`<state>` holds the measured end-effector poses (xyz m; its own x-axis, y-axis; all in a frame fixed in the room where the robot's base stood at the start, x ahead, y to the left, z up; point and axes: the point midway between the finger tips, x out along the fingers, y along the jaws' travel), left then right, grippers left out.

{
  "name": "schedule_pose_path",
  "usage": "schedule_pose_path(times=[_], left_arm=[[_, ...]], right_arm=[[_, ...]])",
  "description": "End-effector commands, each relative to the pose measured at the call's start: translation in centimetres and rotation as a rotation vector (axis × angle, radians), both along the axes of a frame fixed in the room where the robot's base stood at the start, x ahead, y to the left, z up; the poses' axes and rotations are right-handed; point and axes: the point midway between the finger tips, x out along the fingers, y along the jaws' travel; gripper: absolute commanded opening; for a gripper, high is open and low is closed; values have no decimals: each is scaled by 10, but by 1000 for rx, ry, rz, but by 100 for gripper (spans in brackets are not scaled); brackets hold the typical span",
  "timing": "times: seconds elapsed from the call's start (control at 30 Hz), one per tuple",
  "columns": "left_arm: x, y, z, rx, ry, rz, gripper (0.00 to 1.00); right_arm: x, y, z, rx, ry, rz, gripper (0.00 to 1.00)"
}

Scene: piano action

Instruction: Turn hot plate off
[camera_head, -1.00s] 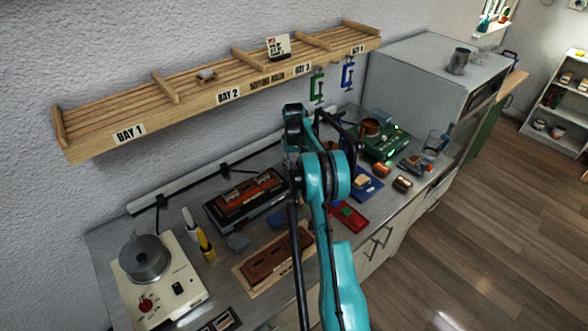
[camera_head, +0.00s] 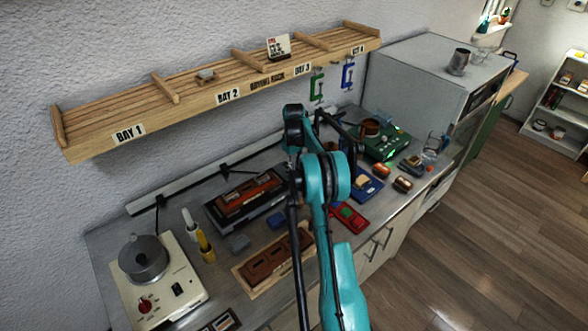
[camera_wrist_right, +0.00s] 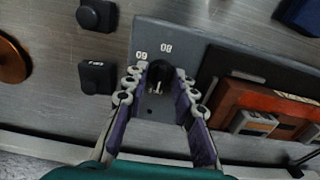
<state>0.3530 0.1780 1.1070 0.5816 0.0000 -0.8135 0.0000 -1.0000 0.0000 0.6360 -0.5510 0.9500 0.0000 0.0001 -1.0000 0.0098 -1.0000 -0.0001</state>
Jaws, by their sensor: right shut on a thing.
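In the right wrist view, my right gripper (camera_wrist_right: 160,82) is shut on a black knob (camera_wrist_right: 159,72), with one finger on each side of it. The knob stands on a grey panel (camera_wrist_right: 205,48) with white number labels just beyond it. My left gripper is not in view.
A reddish-brown part (camera_wrist_right: 255,100) lies close beside the panel, and two black blocks (camera_wrist_right: 97,77) sit on its other side. A green unit (camera_head: 385,143) and copper-coloured spools (camera_head: 402,184) stand right of my arm. A wooden shelf (camera_head: 225,97) runs above the counter.

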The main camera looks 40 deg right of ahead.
Motion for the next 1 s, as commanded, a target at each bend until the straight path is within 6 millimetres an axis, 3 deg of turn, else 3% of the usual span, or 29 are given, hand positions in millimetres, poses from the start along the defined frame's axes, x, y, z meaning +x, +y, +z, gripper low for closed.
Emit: schedule_pose_path(times=[0.2,0.23,0.3,0.67,0.77,1.0], left_arm=[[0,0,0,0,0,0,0],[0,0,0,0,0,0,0],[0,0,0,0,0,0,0],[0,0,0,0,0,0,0],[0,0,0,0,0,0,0],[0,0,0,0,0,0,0]], right_arm=[[0,0,0,0,0,1,0],[0,0,0,0,0,0,31],[0,0,0,0,0,0,47],[0,0,4,0,0,-1,47],[0,0,16,0,0,-1,47],[0,0,67,0,0,0,47]])
